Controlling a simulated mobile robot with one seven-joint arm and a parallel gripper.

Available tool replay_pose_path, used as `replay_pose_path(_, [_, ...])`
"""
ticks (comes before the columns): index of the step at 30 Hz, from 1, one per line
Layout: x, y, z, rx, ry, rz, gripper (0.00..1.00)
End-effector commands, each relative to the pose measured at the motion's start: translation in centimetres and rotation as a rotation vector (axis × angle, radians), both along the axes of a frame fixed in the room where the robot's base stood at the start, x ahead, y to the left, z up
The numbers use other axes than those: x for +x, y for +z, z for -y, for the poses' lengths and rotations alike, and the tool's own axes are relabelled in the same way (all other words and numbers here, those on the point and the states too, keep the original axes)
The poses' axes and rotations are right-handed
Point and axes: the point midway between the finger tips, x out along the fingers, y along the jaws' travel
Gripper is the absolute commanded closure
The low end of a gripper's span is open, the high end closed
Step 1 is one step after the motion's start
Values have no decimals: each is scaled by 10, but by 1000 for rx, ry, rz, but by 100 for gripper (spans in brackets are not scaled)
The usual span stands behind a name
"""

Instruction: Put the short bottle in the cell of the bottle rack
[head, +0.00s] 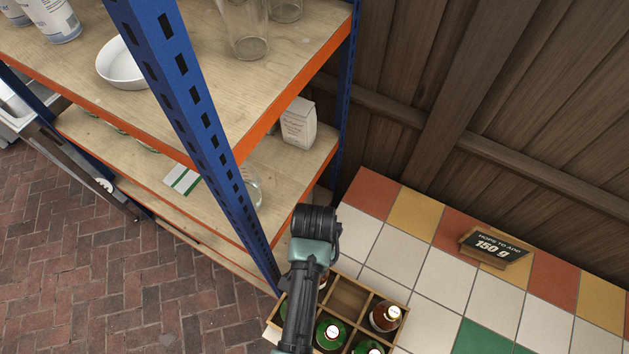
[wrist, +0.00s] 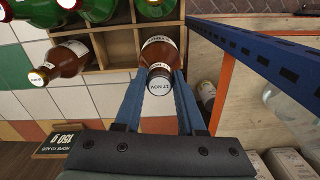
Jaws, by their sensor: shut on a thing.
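My gripper (wrist: 160,76) is shut on the short bottle (wrist: 160,52), a brown one with a white label and a white cap with print. The fingers hold it near the neck, cap towards the wrist camera. The wooden bottle rack (wrist: 119,44) lies below and beside it; an empty cell shows just left of the bottle. The bottle is over or in the rack's corner; I cannot tell how deep its base is. In the head view my arm hides most of the bottle, and the rack (head: 347,299) shows at the bottom.
The rack also holds another brown bottle (head: 386,316) and several green bottles (head: 330,334). A blue shelf post (head: 190,100) stands close left of my arm. A sign (head: 494,248) stands on the tiled counter (head: 415,270), which has clear room right of the rack.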

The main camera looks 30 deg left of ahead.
Motion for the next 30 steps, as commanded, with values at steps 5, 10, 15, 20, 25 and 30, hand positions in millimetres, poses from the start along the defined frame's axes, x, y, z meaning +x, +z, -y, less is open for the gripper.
replay_pose_path(5, [0, -23, 0, 0, 0, -1, 100])
replay_pose_path(10, [0, -36, 0, 1, 0, 1, 100])
replay_pose_path(15, [1, -37, 0, 2, 0, 2, 100])
replay_pose_path(20, [1, -39, 0, 1, 0, 2, 100])
replay_pose_path(25, [0, -41, 0, 0, 0, 0, 43])
replay_pose_path(30, [0, -41, 0, 0, 0, 0, 31])
